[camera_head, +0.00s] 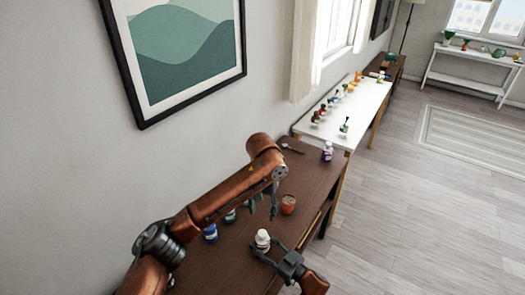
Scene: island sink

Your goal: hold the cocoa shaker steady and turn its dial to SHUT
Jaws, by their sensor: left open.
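A small reddish-brown cup-shaped container (288,205) stands upright on the dark brown table (305,170). A white bottle (263,236) with a dark marking stands nearer. I cannot tell which of them is the cocoa shaker; no dial or lettering is readable. My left gripper (271,211) hangs open and empty, just left of the reddish-brown container and apart from it. My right gripper (265,244) reaches in from the lower right; its spread fingers lie beside the white bottle, and contact cannot be made out.
Blue and green bottles (211,233) stand partly behind my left arm. A purple bottle (327,152) stands near the table's far right corner, with a spoon-like item (292,148) to its left. A white table (345,122) with several small items adjoins beyond. The wall borders the left.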

